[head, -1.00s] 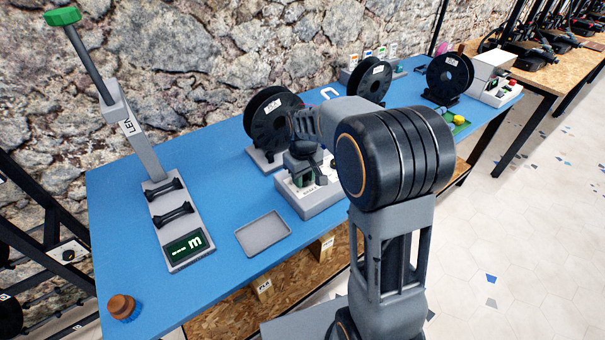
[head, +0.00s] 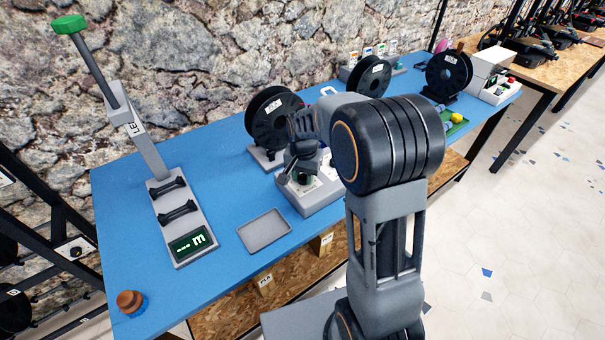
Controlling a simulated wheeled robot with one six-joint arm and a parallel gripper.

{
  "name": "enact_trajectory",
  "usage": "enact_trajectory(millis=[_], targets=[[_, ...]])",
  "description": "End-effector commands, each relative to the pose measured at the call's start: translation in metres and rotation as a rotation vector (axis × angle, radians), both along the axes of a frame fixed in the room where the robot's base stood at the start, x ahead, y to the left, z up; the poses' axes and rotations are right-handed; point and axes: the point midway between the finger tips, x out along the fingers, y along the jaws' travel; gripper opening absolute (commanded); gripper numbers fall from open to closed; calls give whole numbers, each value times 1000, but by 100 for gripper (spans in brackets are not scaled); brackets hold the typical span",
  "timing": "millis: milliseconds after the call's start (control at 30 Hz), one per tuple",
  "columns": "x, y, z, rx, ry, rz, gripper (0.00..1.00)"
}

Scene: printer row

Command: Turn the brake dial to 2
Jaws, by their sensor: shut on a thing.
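A light grey box (head: 317,197) stands on the blue table near its front edge, with a dark green knob (head: 303,178) on its top that looks like the brake dial. My gripper (head: 301,173) is over this box, pointing down, with its fingers shut around the knob. My gripper and wrist cover much of the dial, so its pointer and number marks cannot be read. A black filament spool (head: 270,118) stands on its holder just behind the box.
A grey tray (head: 264,231) lies left of the box. A length gauge with a green-topped lever (head: 66,25) and display stands farther left. A brown knob (head: 130,302) sits at the front left corner. More spools (head: 448,75) stand at the right.

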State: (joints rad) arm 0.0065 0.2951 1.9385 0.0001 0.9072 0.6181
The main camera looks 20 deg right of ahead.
Motion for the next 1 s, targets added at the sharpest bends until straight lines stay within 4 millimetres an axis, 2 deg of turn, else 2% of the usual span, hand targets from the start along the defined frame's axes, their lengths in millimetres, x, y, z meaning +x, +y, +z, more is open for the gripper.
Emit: enact_trajectory(millis=[200, 500, 1000], targets=[[-1, 0, -1, 0, 6, -163, 9], [-2, 0, -1, -1, 7, -312, 9], [-2, 0, -2, -1, 7, -372, 9]])
